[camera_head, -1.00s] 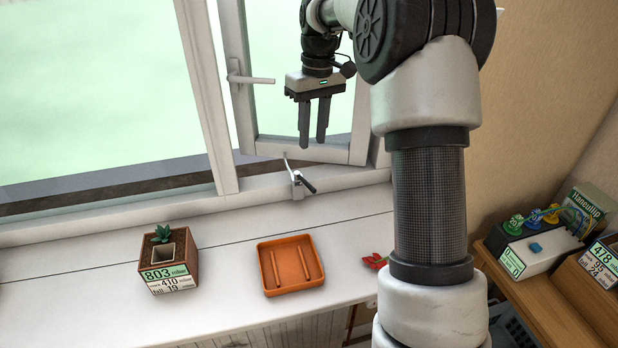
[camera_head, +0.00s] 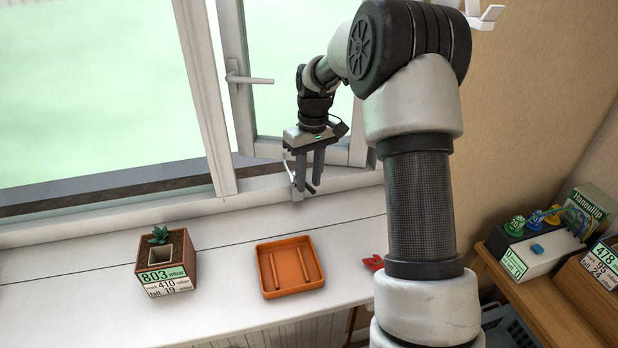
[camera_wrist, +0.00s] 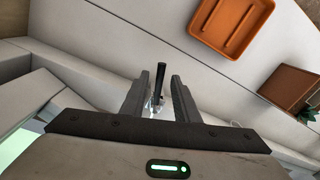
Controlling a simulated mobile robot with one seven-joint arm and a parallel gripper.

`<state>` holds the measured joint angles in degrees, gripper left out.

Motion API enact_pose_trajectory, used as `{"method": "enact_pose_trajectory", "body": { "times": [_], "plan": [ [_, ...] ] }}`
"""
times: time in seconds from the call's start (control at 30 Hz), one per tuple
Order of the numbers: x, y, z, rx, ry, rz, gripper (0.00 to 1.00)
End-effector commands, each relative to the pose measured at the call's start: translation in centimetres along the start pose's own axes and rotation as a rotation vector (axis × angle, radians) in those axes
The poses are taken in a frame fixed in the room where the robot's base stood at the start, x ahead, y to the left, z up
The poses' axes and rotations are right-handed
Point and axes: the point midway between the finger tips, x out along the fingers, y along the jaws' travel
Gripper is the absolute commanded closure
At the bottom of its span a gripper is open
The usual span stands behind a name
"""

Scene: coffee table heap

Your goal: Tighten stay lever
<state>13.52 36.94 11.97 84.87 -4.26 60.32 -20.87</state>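The stay lever sits on the window's lower frame. In the wrist view its dark handle (camera_wrist: 160,80) and metal base (camera_wrist: 156,106) show between the two fingers of my gripper (camera_wrist: 167,84). In the head view my gripper (camera_head: 308,189) points down over the lever and hides most of it. The fingers are open, one on each side of the handle, with a gap visible. Whether a finger touches it cannot be told. The window sash (camera_head: 262,148) stands ajar, with a white handle (camera_head: 250,80).
A red item (camera_head: 373,263) lies near my arm. A device box (camera_head: 535,250) is at the right. The sill between is clear.

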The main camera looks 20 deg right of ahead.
Motion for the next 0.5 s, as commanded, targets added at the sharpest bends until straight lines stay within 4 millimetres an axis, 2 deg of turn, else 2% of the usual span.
{"method": "enact_pose_trajectory", "body": {
  "times": [0.03, 0.2, 0.5],
  "plan": [
    [0.0, 0.0, 0.01, 0.0, 0.0, 0.0, 0.72],
    [-0.01, 0.01, 0.01, 0.0, 0.0, 0.0, 1.0],
    [-0.27, 0.23, -0.01, -0.033, -0.003, -0.001, 1.0]
  ]
}}
